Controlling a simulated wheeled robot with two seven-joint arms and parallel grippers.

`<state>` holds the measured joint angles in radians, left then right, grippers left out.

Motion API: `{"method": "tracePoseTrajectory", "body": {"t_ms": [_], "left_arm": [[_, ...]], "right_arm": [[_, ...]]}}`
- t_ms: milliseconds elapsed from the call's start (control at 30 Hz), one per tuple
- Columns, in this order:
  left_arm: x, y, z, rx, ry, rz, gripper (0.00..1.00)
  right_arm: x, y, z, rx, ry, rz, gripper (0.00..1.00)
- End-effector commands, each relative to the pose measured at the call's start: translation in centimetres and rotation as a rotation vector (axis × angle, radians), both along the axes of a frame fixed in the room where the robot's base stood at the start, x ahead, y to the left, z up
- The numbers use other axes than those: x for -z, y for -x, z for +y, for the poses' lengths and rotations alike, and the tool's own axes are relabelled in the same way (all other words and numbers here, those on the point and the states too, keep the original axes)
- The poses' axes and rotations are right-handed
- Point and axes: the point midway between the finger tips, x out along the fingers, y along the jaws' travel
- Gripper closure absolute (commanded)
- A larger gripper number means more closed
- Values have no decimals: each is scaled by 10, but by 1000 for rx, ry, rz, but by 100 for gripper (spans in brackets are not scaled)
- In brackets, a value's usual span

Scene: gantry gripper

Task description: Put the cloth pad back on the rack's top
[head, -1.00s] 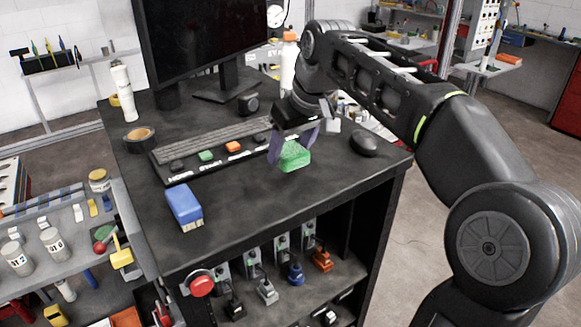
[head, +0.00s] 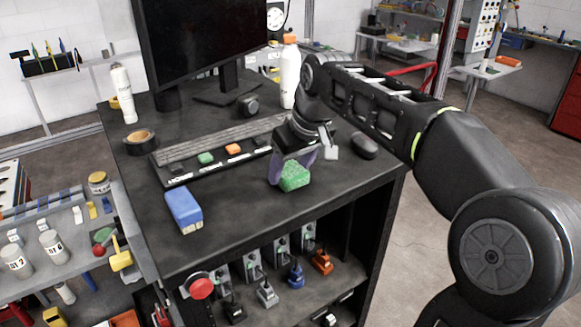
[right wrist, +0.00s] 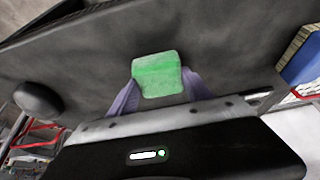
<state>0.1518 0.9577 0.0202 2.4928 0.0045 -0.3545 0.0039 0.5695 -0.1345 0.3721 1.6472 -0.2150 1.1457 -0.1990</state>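The green cloth pad (head: 295,177) is a small block between the purple fingers of my right gripper (head: 293,168). The gripper is shut on it and points down over the front part of the rack's dark top (head: 235,215). In the right wrist view the pad (right wrist: 158,75) sits between both fingertips (right wrist: 160,92), with the dark top behind it. I cannot tell whether the pad's underside touches the top. My left gripper is not in view.
A blue block (head: 184,210) lies left of the pad. A keyboard-like strip (head: 215,150) lies behind. A mouse (head: 365,146) is at the right, a white bottle (head: 289,75) at the back. Bare top lies between block and pad.

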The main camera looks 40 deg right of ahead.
Motion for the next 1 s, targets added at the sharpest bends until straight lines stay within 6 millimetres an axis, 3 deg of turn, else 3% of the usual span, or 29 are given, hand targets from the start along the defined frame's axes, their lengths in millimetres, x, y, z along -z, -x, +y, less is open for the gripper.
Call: {"method": "tracePoseTrajectory", "body": {"t_ms": [267,667,867,1000], "left_arm": [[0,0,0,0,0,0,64],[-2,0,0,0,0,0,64],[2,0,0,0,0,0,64],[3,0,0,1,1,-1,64]], "right_arm": [[0,0,0,0,0,1,20],[-7,1,0,0,1,-2,20],[-33,12,0,0,0,-4,20],[-61,24,1,0,1,-6,20]]}}
